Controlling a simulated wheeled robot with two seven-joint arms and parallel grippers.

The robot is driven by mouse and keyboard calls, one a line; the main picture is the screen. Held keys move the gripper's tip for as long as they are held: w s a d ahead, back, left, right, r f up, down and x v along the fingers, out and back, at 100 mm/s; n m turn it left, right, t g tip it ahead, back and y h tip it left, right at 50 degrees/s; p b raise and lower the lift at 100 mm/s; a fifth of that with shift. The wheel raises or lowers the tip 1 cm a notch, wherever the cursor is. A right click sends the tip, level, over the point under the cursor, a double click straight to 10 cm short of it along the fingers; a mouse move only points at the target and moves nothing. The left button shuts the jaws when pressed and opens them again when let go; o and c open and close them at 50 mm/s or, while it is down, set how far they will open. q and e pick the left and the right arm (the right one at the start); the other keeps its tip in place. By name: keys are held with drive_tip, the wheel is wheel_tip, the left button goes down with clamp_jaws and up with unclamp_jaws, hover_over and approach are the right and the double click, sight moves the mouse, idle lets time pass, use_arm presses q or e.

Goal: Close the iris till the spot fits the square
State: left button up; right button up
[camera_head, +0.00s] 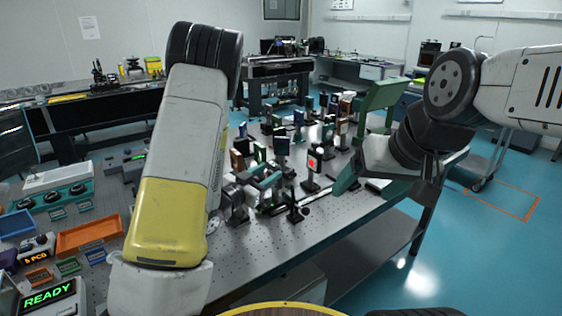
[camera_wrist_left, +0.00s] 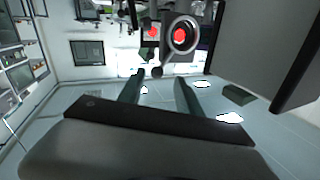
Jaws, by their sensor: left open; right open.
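A dark-framed card with a red spot (camera_head: 312,163) stands on the optical table in the head view; I cannot make out a square on it. In the left wrist view a ring-shaped mount (camera_wrist_left: 194,38), likely the iris, shows a bright red disc in its opening. A small dark knob (camera_wrist_left: 157,71) is below and left of the ring. My left gripper (camera_wrist_left: 158,82) is open, its two green fingers apart and below the ring, with nothing between them. In the head view the forearm hides much of it. My right gripper (camera_head: 354,145) is open and empty, above the table's right side.
Several posts and optic mounts crowd the optical table (camera_head: 330,220) around the left gripper. An orange tray (camera_head: 88,236), a blue tray (camera_head: 17,224) and a green READY display (camera_head: 48,297) are at the left. The table's front right strip is bare.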

use_arm(q)
drive_tip(key=shift+d+f, duration=0.15)
drive_tip(key=shift+d, duration=0.15)
drive_tip(key=x, duration=0.7)
drive_tip(key=shift+w, duration=0.15)
drive_tip(key=shift+d, duration=0.15)
clamp_jaws()
idle(1.0)
